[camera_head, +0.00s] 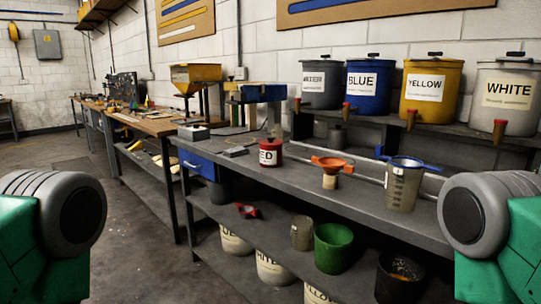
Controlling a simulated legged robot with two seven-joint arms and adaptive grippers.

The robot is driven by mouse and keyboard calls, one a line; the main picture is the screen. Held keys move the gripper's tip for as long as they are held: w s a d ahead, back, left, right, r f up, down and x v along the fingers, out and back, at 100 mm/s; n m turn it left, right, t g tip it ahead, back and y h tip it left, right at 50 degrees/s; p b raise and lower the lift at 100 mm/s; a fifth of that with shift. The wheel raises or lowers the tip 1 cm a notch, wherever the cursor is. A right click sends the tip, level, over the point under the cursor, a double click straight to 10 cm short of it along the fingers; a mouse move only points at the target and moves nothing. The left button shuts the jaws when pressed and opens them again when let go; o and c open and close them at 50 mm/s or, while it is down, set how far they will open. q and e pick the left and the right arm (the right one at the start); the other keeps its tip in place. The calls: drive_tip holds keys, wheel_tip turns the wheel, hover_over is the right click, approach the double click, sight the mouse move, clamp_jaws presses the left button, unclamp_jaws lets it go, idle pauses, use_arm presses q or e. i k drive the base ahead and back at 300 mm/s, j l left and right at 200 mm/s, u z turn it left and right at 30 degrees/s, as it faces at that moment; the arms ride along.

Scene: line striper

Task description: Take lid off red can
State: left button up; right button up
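Parts of my two green and grey arms show at the left and right edges of the head view, well in front of the bench and apart from the can. Neither gripper's fingers are in view.
An orange funnel (331,164) and a clear measuring jug (404,186) stand right of the can. Labelled drums, including a blue one (369,88), line the back shelf. A green bucket (333,247) sits on the lower shelf. Bare benchtop lies in front of the can.

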sight(270, 141)
drive_tip(key=z, duration=0.45)
drive_tip(key=i+j+z, duration=0.1)
drive_tip(key=j+z, duration=0.15)
drive_tip(key=z, duration=0.15)
drive_tip(key=i+j+z, duration=0.1)
drive_tip(key=j+z, duration=0.15)
drive_tip(key=z, duration=0.2)
drive_tip(key=j+z, duration=0.6)
drive_tip(key=z, duration=0.2)
drive_tip(key=j+z, duration=0.4)
drive_tip(key=i+l, duration=0.05)
drive_tip(key=l, duration=0.05)
